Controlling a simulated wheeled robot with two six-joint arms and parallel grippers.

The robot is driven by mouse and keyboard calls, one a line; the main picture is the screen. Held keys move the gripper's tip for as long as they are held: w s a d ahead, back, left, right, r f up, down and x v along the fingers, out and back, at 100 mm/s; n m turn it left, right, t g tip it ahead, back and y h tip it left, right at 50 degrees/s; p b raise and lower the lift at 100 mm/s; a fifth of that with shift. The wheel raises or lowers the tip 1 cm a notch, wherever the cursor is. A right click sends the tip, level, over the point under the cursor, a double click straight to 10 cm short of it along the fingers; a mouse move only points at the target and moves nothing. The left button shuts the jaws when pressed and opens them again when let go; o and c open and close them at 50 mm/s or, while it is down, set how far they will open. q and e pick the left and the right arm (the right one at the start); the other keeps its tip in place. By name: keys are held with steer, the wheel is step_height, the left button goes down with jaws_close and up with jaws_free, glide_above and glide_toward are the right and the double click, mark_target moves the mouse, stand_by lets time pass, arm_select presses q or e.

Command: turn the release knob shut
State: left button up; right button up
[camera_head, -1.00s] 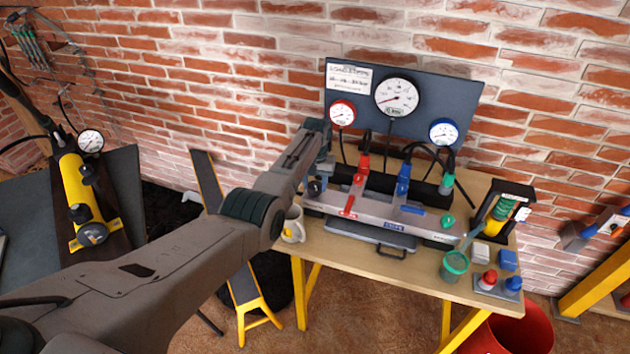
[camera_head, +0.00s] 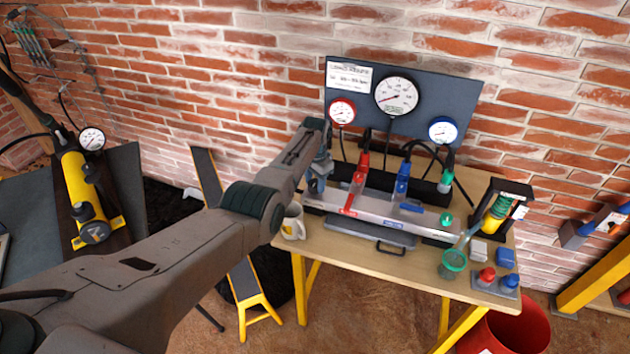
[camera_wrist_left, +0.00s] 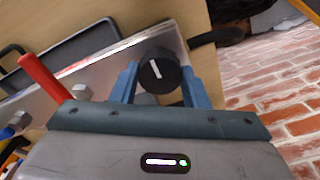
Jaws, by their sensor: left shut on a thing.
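The release knob (camera_wrist_left: 158,70) is black and round with a white line on its face. It sits at the end of the grey metal manifold (camera_head: 385,207) on the wooden table. In the left wrist view the white line stands nearly upright, leaning slightly. My left gripper (camera_wrist_left: 160,85) has its two blue fingers on either side of the knob and is shut on it. In the head view my left gripper (camera_head: 316,184) reaches down at the manifold's left end and the knob is mostly hidden there. My right gripper is not in view.
A red lever (camera_head: 354,192) and a blue lever (camera_head: 403,186) stand on the manifold. A gauge board (camera_head: 430,110) rises behind. A white mug (camera_head: 293,224) stands close by my left arm.

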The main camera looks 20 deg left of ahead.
mark_target(315, 184)
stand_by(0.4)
arm_select(q)
steer(key=o, duration=1)
step_height(315, 184, up, 11)
steer(key=shift+d+f+b, duration=0.1)
steer(key=shift+b, duration=0.5)
